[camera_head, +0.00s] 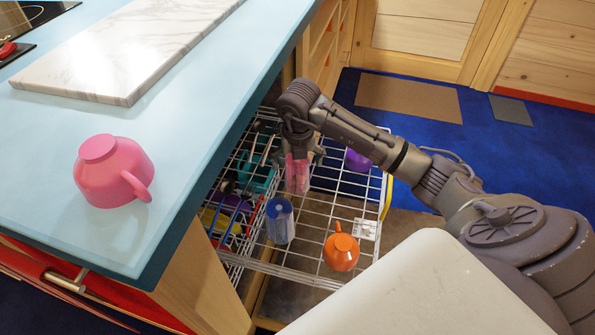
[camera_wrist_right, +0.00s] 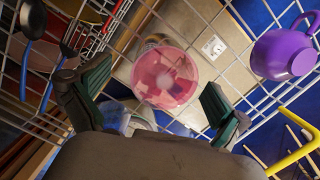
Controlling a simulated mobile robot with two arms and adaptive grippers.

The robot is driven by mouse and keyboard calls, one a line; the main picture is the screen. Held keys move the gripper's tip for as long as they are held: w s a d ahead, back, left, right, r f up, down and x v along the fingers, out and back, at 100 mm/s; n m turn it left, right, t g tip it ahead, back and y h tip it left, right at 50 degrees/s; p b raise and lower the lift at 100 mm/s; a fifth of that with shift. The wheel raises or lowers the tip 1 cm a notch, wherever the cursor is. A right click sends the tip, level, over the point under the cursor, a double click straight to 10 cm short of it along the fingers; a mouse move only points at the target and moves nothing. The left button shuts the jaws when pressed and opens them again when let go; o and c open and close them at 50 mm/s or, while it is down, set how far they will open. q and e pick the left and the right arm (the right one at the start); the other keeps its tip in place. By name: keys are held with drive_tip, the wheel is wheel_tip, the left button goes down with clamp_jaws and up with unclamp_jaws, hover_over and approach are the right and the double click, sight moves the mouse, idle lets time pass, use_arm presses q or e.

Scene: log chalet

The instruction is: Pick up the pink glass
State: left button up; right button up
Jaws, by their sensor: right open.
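The pink glass (camera_head: 297,178) is translucent and stands in the wire dish rack of the pulled-out dishwasher, below my right gripper (camera_head: 303,150). In the right wrist view the pink glass (camera_wrist_right: 165,76) shows its round base facing the camera, between the two fingers of my right gripper (camera_wrist_right: 156,80). The fingers are spread apart on either side of the glass, and I cannot tell whether either one touches it. The gripper hides part of the glass in the head view. My left gripper is not in view.
The rack (camera_head: 300,225) also holds a blue glass (camera_head: 280,222), an orange cup (camera_head: 341,251), a purple cup (camera_head: 357,160) and utensils at its left.

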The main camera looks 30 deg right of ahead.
drive_tip(key=f, duration=0.3)
drive_tip(key=f+b, duration=0.1)
drive_tip(key=shift+w+d+f, duration=0.2)
drive_tip(key=shift+w+d, duration=0.1)
drive_tip(key=shift+w, duration=0.1)
drive_tip(key=shift+s+r, duration=0.1)
drive_tip(key=c, duration=1.4)
